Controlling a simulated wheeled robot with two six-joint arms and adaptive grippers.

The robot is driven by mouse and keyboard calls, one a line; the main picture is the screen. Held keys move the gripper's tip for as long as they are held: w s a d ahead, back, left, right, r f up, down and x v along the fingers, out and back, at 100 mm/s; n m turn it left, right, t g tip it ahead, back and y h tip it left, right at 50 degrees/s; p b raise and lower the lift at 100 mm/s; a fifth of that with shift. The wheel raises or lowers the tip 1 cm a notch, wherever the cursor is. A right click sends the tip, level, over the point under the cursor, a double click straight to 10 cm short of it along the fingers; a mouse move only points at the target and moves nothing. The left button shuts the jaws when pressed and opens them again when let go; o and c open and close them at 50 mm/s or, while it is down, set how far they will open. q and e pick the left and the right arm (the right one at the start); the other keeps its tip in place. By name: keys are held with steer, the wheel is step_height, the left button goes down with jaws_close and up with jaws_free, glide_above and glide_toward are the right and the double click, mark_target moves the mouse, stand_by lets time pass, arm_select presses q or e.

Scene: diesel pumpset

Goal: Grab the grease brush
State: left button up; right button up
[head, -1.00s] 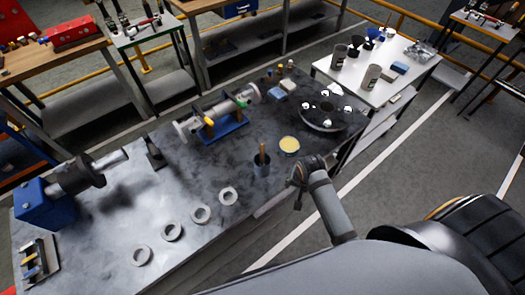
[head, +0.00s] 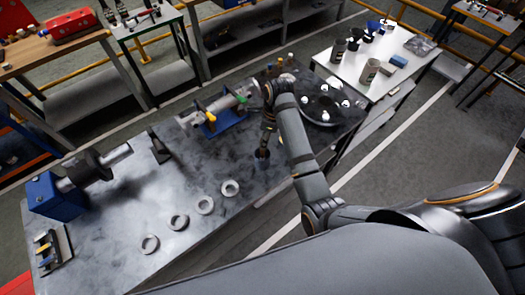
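The grease brush (head: 265,143) stands in a small dark cup (head: 262,160) on the dark workbench. Only part of its brown handle shows below my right gripper. My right gripper (head: 268,127) points down right above the cup, at or very near the top of the handle. It is too small and dark to tell whether its fingers are open, shut or touching the handle. My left gripper is not in view.
Several grey rings (head: 204,205) lie along the bench's front. A shaft on a blue stand (head: 229,121) is behind the cup. A blue vice-like fixture (head: 58,195) stands at left, a round dark plate (head: 320,108) at right. A white table (head: 375,62) stands beyond.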

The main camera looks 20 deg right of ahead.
mark_target(262, 152)
steer(key=shift+w+a+f, duration=0.15)
steer(key=shift+f, duration=0.75)
steer(key=f+p, duration=0.1)
steer(key=f, duration=0.1)
steer(key=a+f+p, duration=0.1)
steer(key=f, duration=0.1)
steer(key=shift+w+a+f, duration=0.1)
steer(key=shift+f, duration=0.1)
steer(key=shift+w+f, duration=0.1)
steer(key=shift+f, duration=0.25)
jaws_close()
